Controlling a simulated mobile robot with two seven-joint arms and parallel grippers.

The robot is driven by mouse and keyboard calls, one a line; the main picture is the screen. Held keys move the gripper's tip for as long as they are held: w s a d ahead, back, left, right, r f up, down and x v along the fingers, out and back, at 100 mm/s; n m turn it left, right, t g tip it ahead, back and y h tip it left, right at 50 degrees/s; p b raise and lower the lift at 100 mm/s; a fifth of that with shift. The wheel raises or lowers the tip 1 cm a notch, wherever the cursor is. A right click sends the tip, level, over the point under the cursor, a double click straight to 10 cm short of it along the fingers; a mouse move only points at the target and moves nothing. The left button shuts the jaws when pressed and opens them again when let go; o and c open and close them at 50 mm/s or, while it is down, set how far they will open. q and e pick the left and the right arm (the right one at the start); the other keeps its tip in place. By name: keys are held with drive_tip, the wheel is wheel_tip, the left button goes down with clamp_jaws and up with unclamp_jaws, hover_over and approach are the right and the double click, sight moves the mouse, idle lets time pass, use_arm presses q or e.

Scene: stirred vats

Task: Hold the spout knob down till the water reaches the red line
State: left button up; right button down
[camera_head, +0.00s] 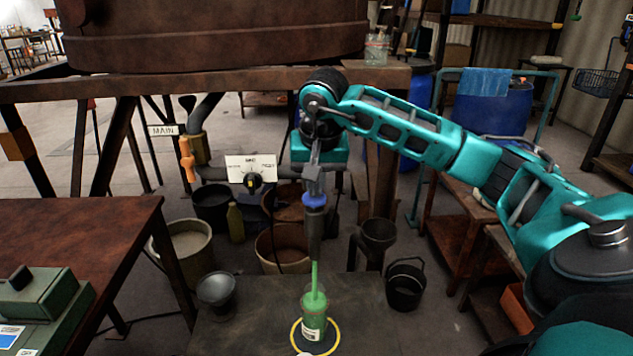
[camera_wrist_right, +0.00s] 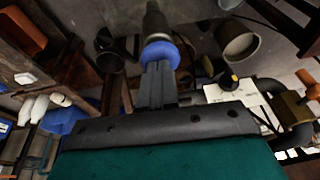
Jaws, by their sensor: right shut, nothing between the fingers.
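My right gripper (camera_head: 314,190) points straight down with its fingers shut and nothing between them. Its fingertips meet the top of the blue spout knob (camera_head: 314,201). In the right wrist view the shut fingers (camera_wrist_right: 157,80) also end against the blue knob (camera_wrist_right: 160,53). Below the knob is the grey spout (camera_head: 314,235). A green stream (camera_head: 314,278) runs from it into a clear vessel (camera_head: 314,315), which stands upright on a round yellow-rimmed pad (camera_head: 335,342). Green liquid shows in the vessel. I cannot make out the red line or the exact level. My left gripper is not in view.
The pad lies on a dark table (camera_head: 255,320). A gauge plate with a black dial (camera_head: 251,170) and an orange valve handle (camera_head: 187,160) are behind, left of the spout. A brown table (camera_head: 90,235) stands at left. A black bucket (camera_head: 405,285) is at right.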

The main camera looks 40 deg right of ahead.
drive_tip(key=shift+s+a+f, duration=0.15)
drive_tip(key=shift+a+f, duration=0.1)
drive_tip(key=shift+f, duration=0.3)
drive_tip(key=r+p, duration=0.2)
drive_tip(key=r, duration=0.1)
drive_tip(key=r+p, duration=0.1)
drive_tip(key=shift+d+r+p, duration=0.2)
drive_tip(key=shift+d+p, duration=0.05)
drive_tip(key=shift+p, duration=0.05)
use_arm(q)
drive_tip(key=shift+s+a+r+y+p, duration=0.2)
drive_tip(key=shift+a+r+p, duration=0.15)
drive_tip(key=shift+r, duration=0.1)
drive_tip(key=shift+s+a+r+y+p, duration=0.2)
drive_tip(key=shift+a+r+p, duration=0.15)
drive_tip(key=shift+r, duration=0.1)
use_arm(e)
drive_tip(key=v, duration=1)
drive_tip(key=shift+w+d+r, duration=0.2)
drive_tip(key=shift+r, duration=0.15)
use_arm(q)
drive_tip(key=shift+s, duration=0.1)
